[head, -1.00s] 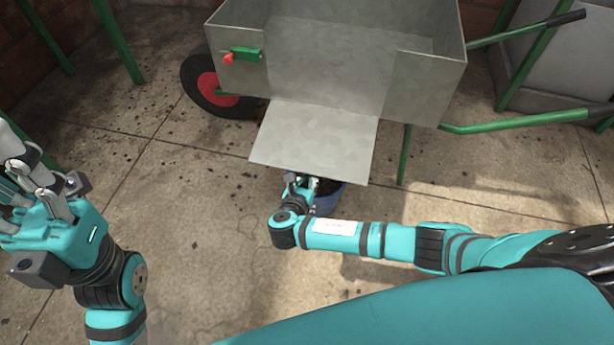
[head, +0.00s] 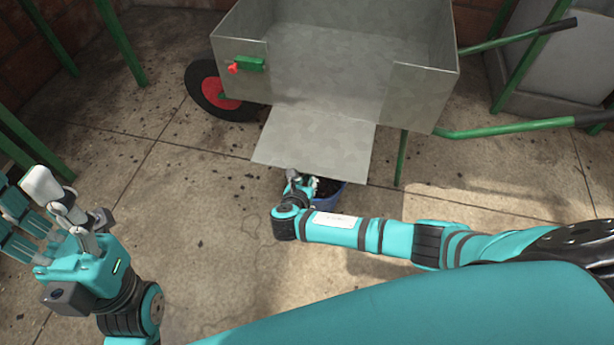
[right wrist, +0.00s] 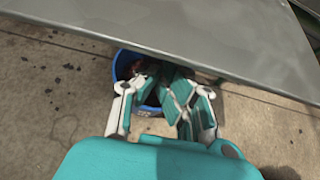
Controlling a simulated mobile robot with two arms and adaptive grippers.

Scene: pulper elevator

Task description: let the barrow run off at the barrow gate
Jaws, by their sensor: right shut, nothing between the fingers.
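The grey metal barrow (head: 350,60) stands at the top of the head view. Its front gate flap (head: 315,142) hangs lowered, sloping outward like a chute. A green latch with a red knob (head: 246,65) is on the front panel, left of the opening. A blue bucket (head: 328,195) with dark contents stands on the floor, partly under the flap's edge; it also shows in the right wrist view (right wrist: 120,65). My right gripper (head: 302,183) is shut and empty, just below the flap's edge and over the bucket. My left gripper (head: 35,205) is open, far left, clear of everything.
The barrow's black wheel with red hub (head: 218,90) is at left, and its green handles (head: 520,128) reach right. Green legs (head: 120,40) stand at upper left. A grey bin (head: 560,65) is at upper right. The paved floor is free around the bucket.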

